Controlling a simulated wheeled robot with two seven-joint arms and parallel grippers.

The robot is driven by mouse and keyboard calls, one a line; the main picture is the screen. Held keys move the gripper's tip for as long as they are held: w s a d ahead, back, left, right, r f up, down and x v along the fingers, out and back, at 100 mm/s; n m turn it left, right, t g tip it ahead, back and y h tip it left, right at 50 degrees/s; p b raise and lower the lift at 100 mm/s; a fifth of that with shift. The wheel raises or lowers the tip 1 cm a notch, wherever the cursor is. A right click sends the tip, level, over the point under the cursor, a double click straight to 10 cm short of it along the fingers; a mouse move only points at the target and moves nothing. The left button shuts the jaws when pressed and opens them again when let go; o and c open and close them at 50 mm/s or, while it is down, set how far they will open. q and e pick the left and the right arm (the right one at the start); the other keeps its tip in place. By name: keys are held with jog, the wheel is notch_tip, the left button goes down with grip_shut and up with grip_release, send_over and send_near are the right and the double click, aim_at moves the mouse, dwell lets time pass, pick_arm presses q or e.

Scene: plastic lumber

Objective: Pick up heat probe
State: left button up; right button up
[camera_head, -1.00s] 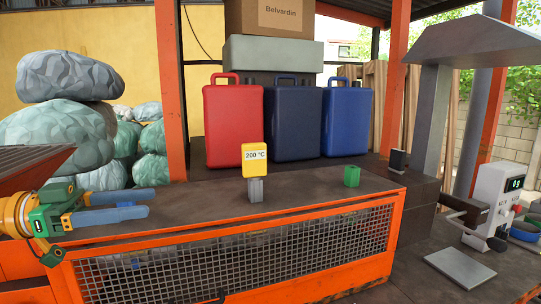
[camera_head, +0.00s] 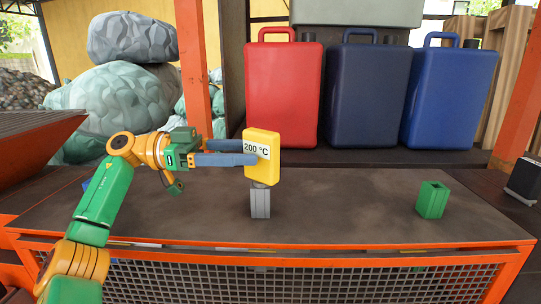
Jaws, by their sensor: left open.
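The heat probe (camera_head: 262,172) is a yellow block with a white "200 °C" display. It stands upright on a grey post (camera_head: 260,203) on the dark bench top. My left gripper (camera_head: 249,152) reaches in from the left with its two blue fingers pointing right, at the height of the display. The near finger overlaps the probe's left edge, and the far finger ends by the display's left side. The fingers are apart and not closed on the probe. Whether they touch it I cannot tell. My right gripper is not in view.
A green holder (camera_head: 431,200) with an opening on top stands on the bench to the right. Red (camera_head: 283,95), dark blue (camera_head: 365,95) and blue (camera_head: 449,98) canisters stand behind. The bench (camera_head: 345,205) between post and holder is clear.

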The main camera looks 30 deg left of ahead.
aim_at(278, 154)
pick_arm(q)
jog(key=x, duration=0.5)
jog(key=shift+s+d+p, duration=0.25)
jog(key=shift+d+p, duration=0.15)
jog(key=shift+d, duration=0.05)
jog(key=shift+w+d, duration=0.35)
jog(key=shift+s+a, duration=0.15)
jog(key=shift+s, duration=0.05)
jog(key=c, duration=0.7)
grip_shut()
